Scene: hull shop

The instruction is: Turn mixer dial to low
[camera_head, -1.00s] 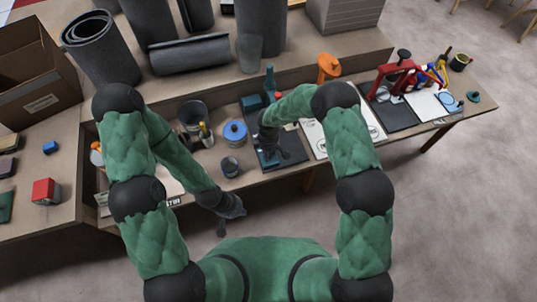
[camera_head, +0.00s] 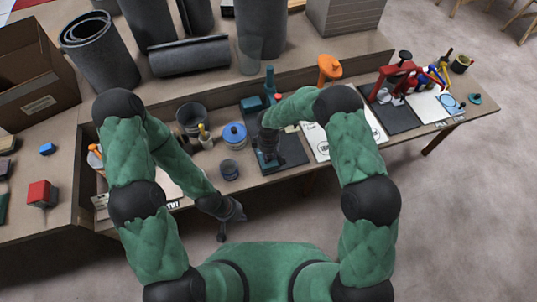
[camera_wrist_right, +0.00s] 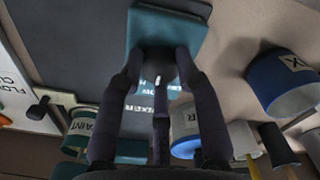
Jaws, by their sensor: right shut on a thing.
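In the right wrist view, a teal mixer housing (camera_wrist_right: 172,22) carries a dark round dial (camera_wrist_right: 157,60) with a small white mark. My right gripper (camera_wrist_right: 157,76) is shut on the dial, its dark fingers around it. In the head view, the right gripper (camera_head: 268,155) is low over the dark mat (camera_head: 291,152), and it and the arm hide the dial. Teal mixer parts (camera_head: 270,80) show behind the arm. My left gripper (camera_head: 232,222) hangs in front of the table edge, away from the mixer; its finger opening is unclear.
A blue-lidded tub (camera_head: 235,136) and a small dark cup (camera_head: 229,169) stand left of the mat. A white printed sheet (camera_head: 315,140) lies right of it. An orange tool (camera_head: 328,68) and a red press (camera_head: 396,72) stand farther right.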

